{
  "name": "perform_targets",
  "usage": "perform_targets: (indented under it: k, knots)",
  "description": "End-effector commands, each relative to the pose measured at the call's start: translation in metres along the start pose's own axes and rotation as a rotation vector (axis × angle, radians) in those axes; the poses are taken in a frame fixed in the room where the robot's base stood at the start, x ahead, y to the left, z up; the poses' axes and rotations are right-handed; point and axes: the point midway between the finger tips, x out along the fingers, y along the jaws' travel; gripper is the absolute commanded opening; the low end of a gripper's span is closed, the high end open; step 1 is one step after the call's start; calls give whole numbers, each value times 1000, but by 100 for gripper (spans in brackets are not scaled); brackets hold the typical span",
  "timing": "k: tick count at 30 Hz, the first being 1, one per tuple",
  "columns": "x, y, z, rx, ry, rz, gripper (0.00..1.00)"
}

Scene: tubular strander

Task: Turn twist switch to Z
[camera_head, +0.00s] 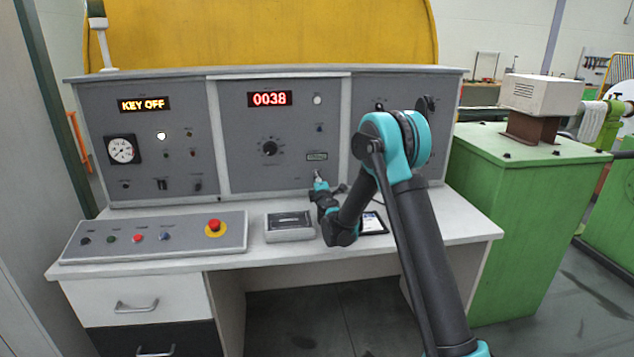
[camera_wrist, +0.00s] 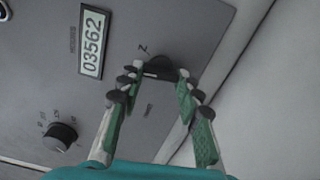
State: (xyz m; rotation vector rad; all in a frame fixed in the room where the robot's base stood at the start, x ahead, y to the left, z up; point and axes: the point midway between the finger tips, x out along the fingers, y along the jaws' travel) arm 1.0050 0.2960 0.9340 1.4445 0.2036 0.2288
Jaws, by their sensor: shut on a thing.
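The twist switch (camera_wrist: 157,66) is a dark knob on the grey panel in the wrist view, with a letter Z printed just beyond it and another small mark on its near side. My gripper (camera_wrist: 158,82) has its green-padded fingers on either side of the knob and is shut on it. In the head view my gripper (camera_head: 318,178) reaches the lower middle panel, where it hides the switch. Which mark the knob points to cannot be told.
A grey box (camera_head: 289,236), a tablet (camera_head: 373,222) and a button console (camera_head: 150,248) with a red emergency button (camera_head: 215,225) lie on the desk.

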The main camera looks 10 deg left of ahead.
Motion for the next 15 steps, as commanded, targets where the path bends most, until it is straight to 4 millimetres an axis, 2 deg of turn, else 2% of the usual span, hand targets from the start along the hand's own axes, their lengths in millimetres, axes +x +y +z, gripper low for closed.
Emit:
perform_targets:
  k: [15]
  knots:
    - [0, 2, 1, 451, 0, 0, 5]
